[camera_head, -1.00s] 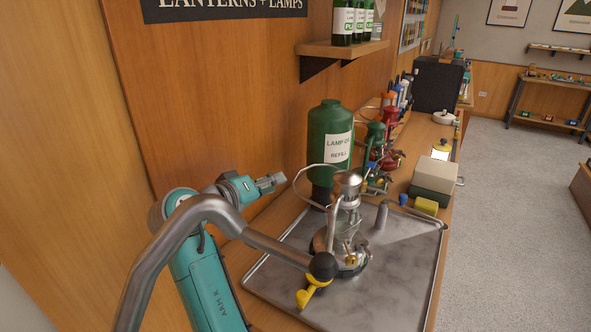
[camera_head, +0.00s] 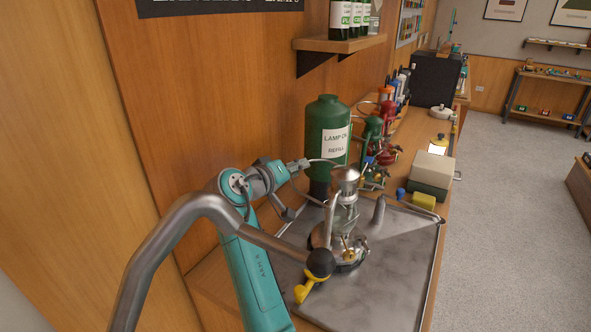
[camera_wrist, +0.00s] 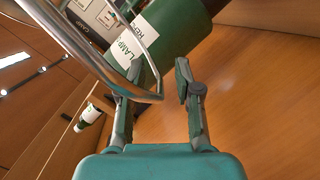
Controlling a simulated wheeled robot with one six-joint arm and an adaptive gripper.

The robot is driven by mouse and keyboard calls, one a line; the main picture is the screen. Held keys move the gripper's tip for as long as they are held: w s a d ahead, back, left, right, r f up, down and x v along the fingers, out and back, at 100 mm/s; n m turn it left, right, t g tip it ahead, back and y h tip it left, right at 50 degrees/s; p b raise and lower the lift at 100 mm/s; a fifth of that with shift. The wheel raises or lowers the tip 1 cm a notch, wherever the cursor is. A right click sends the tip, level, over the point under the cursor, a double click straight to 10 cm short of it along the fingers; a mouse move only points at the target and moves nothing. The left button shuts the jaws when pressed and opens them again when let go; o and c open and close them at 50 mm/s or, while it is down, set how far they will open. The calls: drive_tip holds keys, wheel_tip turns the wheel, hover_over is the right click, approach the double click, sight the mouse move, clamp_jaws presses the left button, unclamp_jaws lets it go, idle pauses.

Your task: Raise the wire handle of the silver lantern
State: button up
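The silver lantern (camera_head: 345,178) stands upright on the metal tray (camera_head: 392,290). Its wire handle (camera_head: 321,160) hangs out to the lantern's left, towards the wall. My gripper (camera_head: 306,164) is at the outer part of this handle. In the wrist view my gripper (camera_wrist: 158,68) is open, with a clear gap between its fingers. The wire handle (camera_wrist: 153,98) curves across the left finger, and its bend reaches into the gap. I cannot tell whether the wire touches a finger. Part of the lantern's lower body is hidden behind a dark knob and bent metal tube.
A green lamp oil refill bottle (camera_head: 326,125) stands close behind my gripper. Red and green lanterns (camera_head: 372,140) stand farther along the counter. A yellow block (camera_head: 424,201) and a box (camera_head: 432,172) are right of them. A shelf (camera_head: 340,45) with bottles hangs above.

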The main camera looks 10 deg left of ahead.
clamp_jaws()
drive_tip(key=shift+r, duration=0.25)
idle(0.7)
drive_tip(key=s+d+r+m+t+y, duration=0.1)
drive_tip(key=d+r+m, duration=0.2)
drive_tip(key=s+d+r+m+y, duration=0.1)
drive_tip(key=d+r+m, duration=0.2)
drive_tip(key=m, duration=0.1)
drive_tip(key=s+d+r+m+t+y, duration=0.1)
drive_tip(key=d+r+m+y, duration=0.1)
drive_tip(key=d+r+m, duration=0.1)
drive_tip(key=shift+s+r+m+t, duration=0.3)
drive_tip(key=shift+r+m, duration=0.1)
drive_tip(key=shift+r, duration=0.1)
drive_tip(key=shift+s+d+r+m, duration=0.1)
drive_tip(key=shift+s+d+m, duration=0.15)
drive_tip(key=shift+d+m, duration=0.35)
drive_tip(key=shift+s+d, duration=0.25)
drive_tip(key=shift+d, duration=0.5)
